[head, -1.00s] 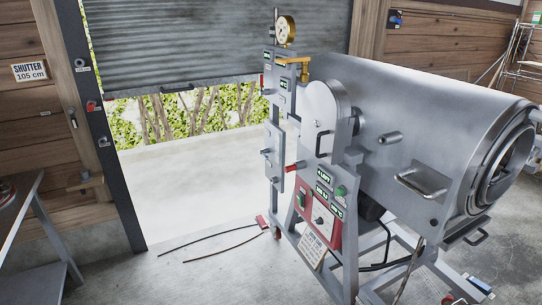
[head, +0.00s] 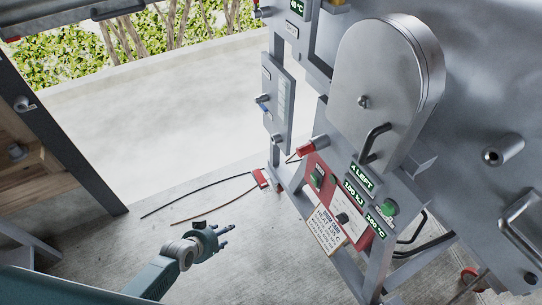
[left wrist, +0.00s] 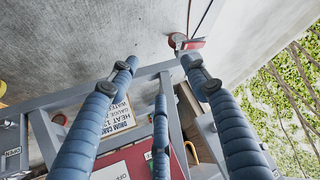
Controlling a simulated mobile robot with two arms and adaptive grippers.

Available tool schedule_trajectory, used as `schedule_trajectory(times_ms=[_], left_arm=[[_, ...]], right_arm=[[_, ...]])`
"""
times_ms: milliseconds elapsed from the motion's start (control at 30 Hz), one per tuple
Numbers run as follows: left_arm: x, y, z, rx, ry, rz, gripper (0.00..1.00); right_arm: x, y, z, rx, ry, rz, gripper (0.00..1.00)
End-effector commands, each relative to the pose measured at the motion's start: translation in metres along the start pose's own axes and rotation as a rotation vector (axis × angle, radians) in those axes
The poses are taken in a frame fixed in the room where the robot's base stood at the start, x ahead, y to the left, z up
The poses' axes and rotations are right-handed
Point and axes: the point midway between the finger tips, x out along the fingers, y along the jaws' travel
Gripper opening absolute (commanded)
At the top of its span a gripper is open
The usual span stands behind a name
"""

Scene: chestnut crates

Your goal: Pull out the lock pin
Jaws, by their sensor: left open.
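A red-capped cylindrical peg (head: 312,144) sticks out to the left from the machine's frame, above the red control panel. It may be the lock pin, but I cannot tell for certain. My left gripper (head: 225,235) is at the lower left of the head view, open and empty, below and left of the peg and apart from it. In the left wrist view its three blue-grey fingers (left wrist: 160,78) are spread with nothing between them. My right gripper is not in view.
The control panel (head: 334,197) has green displays, knobs and a paper sign (head: 327,232). A rounded metal cover (head: 385,75) with a black handle stands above it. A narrow grey upright panel (head: 277,103) stands left of it. Two thin rods (head: 200,191) lie on the floor.

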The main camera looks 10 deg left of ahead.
Motion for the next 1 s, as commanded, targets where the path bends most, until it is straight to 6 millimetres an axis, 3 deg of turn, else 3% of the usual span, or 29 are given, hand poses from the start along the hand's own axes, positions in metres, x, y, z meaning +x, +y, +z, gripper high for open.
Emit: schedule_trajectory(times_ms=[33, 200, 300, 400, 500, 667, 833, 1000], left_arm=[[-0.009, -0.004, -0.044, 0.035, 0.064, 0.016, 0.47], [-0.058, 0.009, -0.178, 0.167, 0.267, 0.103, 0.47], [-0.098, 0.03, -0.24, 0.256, 0.374, 0.165, 0.47], [-0.138, 0.055, -0.284, 0.34, 0.461, 0.225, 0.47], [-0.17, 0.077, -0.309, 0.408, 0.521, 0.273, 0.47], [-0.197, 0.096, -0.327, 0.464, 0.568, 0.314, 0.47], [-0.191, 0.104, -0.336, 0.47, 0.578, 0.321, 0.47], [-0.168, 0.116, -0.35, 0.467, 0.578, 0.32, 0.47]], right_arm=[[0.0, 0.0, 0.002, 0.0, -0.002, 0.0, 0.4], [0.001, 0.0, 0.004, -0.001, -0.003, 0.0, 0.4], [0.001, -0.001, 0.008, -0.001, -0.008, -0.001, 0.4], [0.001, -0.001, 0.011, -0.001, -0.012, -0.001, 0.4], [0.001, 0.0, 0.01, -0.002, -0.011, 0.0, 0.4], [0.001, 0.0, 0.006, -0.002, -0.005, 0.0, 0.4], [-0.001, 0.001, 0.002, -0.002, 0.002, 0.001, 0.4], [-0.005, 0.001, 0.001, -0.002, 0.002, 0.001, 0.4]])
